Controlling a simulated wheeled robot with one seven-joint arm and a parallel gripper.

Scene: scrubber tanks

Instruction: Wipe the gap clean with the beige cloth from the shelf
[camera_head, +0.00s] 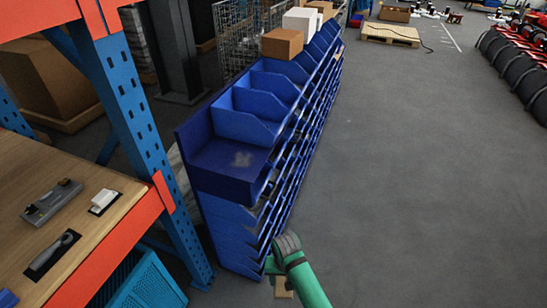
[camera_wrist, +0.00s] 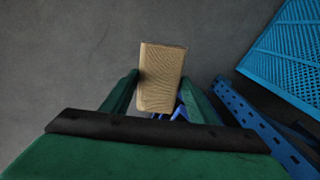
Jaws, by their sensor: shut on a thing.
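My gripper (camera_wrist: 160,80) is shut on the beige cloth (camera_wrist: 162,62), a folded, ribbed block held between the two green fingers. In the head view my gripper (camera_head: 279,277) is low at the bottom centre, with a bit of the cloth (camera_head: 284,293) showing beneath it. The gap (camera_head: 215,161) is a flat, bin-free blue space at the near end of the blue bin rack. A pale grey smudge (camera_head: 242,158) lies on its surface. My gripper is apart from the gap, to its lower right. The wooden shelf (camera_head: 125,184) stands at the left.
Blue bins (camera_head: 245,125) continue behind the gap, with cardboard boxes (camera_head: 282,43) on top farther back. A blue and orange upright (camera_head: 128,105) stands left of the rack. A blue crate (camera_head: 145,283) sits below the shelf. The grey floor to the right is clear.

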